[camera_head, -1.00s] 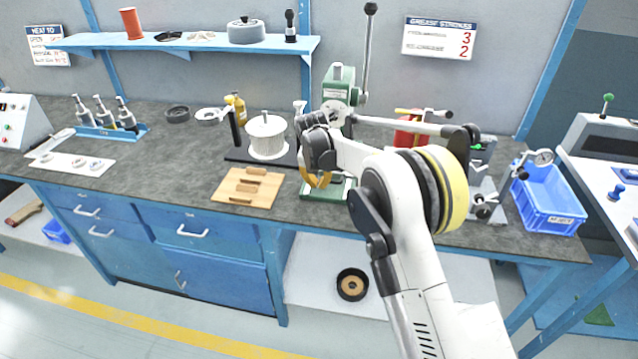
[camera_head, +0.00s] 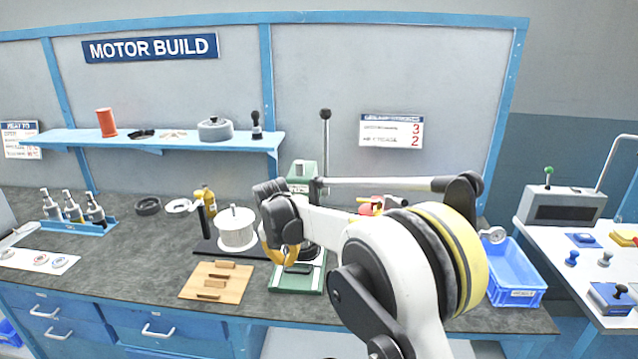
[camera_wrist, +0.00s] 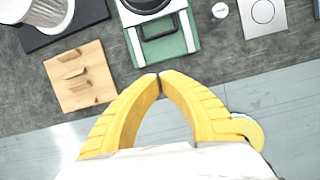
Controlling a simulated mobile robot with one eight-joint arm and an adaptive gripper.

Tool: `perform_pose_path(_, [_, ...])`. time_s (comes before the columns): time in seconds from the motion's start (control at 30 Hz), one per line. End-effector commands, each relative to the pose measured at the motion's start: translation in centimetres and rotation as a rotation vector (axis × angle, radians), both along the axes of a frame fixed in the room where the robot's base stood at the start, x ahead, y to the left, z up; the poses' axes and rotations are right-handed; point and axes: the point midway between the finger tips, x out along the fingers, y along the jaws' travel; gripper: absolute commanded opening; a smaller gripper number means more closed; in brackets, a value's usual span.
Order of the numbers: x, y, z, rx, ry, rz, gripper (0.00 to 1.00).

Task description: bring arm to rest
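My arm reaches over the grey workbench (camera_head: 130,262). My gripper (camera_head: 283,262) has yellow fingers and points down, in front of the green arbor press (camera_head: 300,279). In the wrist view my gripper (camera_wrist: 160,76) has its two fingertips meeting, with nothing visible between them. The press's green base (camera_wrist: 170,45) lies just beyond the fingertips in that view. My forearm hides part of the right side of the bench.
A wooden block with slats (camera_head: 217,281) and a white spool (camera_head: 236,230) stand left of the press. A blue crate (camera_head: 515,275) sits at the bench's right end. A shelf (camera_head: 190,143) runs behind. A white table (camera_head: 590,262) with controls stands at right.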

Motion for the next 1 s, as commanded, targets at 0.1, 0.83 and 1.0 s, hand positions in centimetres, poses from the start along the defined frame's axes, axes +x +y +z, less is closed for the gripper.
perform_pose_path(0.1, [-1.3, -4.1, 4.1, 0.086, -0.02, -0.228, 0.0])
perform_pose_path(0.83, [-27.7, -29.5, 14.9, 1.002, -0.099, -2.166, 0.0])
perform_pose_path(1.0, [-32.9, -31.7, 12.5, 1.21, -0.074, -2.497, 0.0])
